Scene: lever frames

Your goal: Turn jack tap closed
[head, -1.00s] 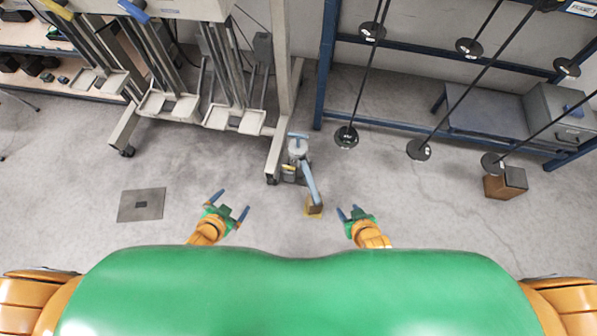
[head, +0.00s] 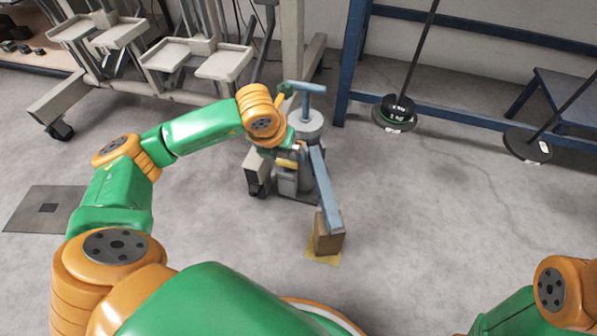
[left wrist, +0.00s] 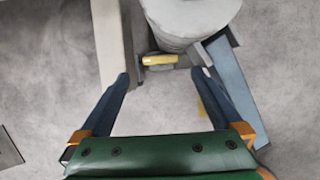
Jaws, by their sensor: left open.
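The jack (head: 306,128) stands on the floor in the middle of the head view, with a grey body, a blue T-shaped top and a long blue lever (head: 325,188). Its yellow tap (head: 287,163) sticks out low on its left side. In the left wrist view the tap (left wrist: 158,59) lies level, just beyond and between the fingertips of my left gripper (left wrist: 160,75). The gripper is open and empty, with a finger on each side of the tap's line. In the head view my wrist hides most of this gripper. My right gripper is out of view.
A brown block (head: 328,236) on a yellow patch sits under the lever's end. A pale frame leg (left wrist: 115,40) stands close on the left of the tap. A blue rack (head: 351,60) with hanging weights (head: 396,110) is behind right. The floor in front is clear.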

